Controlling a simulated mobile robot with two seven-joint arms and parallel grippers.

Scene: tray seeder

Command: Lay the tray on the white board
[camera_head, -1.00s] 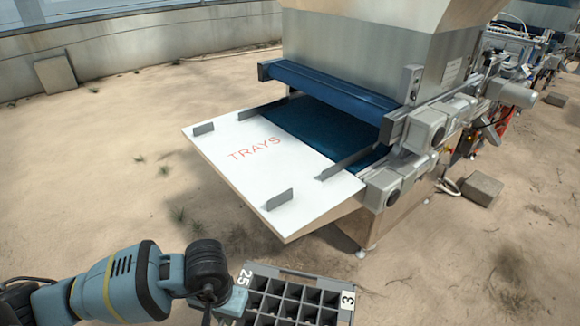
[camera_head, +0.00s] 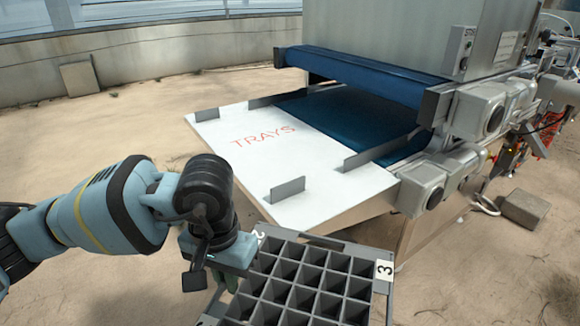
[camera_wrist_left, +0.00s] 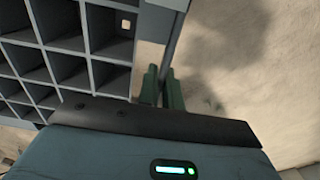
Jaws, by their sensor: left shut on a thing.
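The tray (camera_head: 312,265) is a dark grey grid of square cells with a white "3" label at its right corner. It is held in front of the white board's near edge, and its lower part is cut off by the picture. The white board (camera_head: 225,122) carries red "TRAYS" lettering and is bare. My left gripper (camera_head: 228,278) is shut on the tray's left side. In the left wrist view, its green fingers (camera_wrist_left: 161,88) close on the tray's edge, with the cells (camera_wrist_left: 65,68) to their left. My right gripper is not in view.
Short grey upright guides (camera_head: 288,190) stand on the board. Behind it, a blue belt (camera_head: 345,118) runs under a blue roller cover (camera_head: 360,75) into the seeder machine (camera_head: 400,35). Sandy ground lies around, with a loose block (camera_head: 524,209) at right.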

